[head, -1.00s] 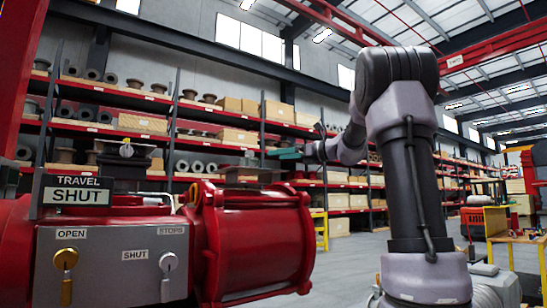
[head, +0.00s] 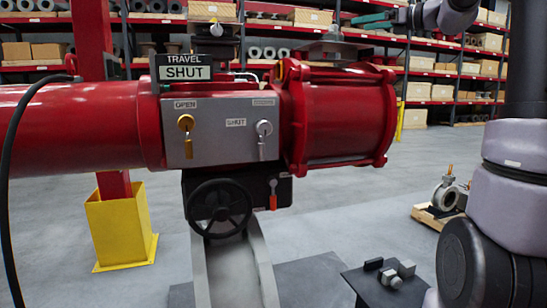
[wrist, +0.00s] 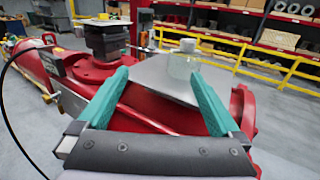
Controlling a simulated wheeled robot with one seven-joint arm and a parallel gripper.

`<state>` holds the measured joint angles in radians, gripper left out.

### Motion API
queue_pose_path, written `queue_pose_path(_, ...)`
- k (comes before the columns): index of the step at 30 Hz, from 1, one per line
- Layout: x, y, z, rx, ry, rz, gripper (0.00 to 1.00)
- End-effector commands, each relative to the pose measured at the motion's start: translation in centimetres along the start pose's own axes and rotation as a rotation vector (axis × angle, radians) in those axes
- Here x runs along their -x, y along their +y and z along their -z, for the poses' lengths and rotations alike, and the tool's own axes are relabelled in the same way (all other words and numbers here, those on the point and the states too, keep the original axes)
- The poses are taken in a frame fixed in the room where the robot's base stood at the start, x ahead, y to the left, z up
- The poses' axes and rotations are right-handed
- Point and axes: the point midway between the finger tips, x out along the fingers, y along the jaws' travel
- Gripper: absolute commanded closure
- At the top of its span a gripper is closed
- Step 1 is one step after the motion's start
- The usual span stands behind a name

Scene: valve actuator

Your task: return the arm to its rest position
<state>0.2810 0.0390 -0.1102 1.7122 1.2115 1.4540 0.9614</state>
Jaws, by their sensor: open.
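My gripper (wrist: 160,105) has two teal fingers. In the wrist view they stand well apart with nothing held between them. In the head view the gripper (head: 366,22) shows at the top right, above the red cylinder end (head: 345,115) of the valve actuator. My arm folds from the right edge up to it. The actuator carries a grey panel (head: 215,148) with a brass key switch under OPEN and a silver one on the right. A sign (head: 185,70) on top reads TRAVEL SHUT. A black handwheel (head: 220,208) sits below the panel.
A yellow post guard (head: 122,230) stands on the floor at left. A dark stand with small parts (head: 388,283) is at the lower right, near my arm. A valve on a pallet (head: 445,200) lies behind it. Shelves fill the back. A black cable hangs at far left.

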Motion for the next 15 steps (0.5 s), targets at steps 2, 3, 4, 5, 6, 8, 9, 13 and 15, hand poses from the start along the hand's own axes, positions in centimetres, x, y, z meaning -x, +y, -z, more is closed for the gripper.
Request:
queue_pose_path(2,0.0,0.9,0.5,0.029,0.025,-0.005,0.00)
queue_pose_path(3,0.0,1.4,0.7,0.051,0.039,-0.009,0.00)
queue_pose_path(4,0.0,1.8,0.9,0.066,0.051,-0.012,0.00)
queue_pose_path(5,0.0,2.2,1.2,0.081,0.065,-0.015,0.00)
queue_pose_path(6,0.0,2.8,1.6,0.104,0.081,-0.019,0.00)
queue_pose_path(8,0.1,3.7,2.1,0.141,0.108,-0.025,0.00)
queue_pose_path(9,0.2,4.3,2.5,0.168,0.128,-0.031,0.00)
queue_pose_path(13,0.6,6.9,4.2,0.279,0.204,-0.058,0.00)
queue_pose_path(15,1.1,8.6,5.5,0.360,0.258,-0.080,0.00)
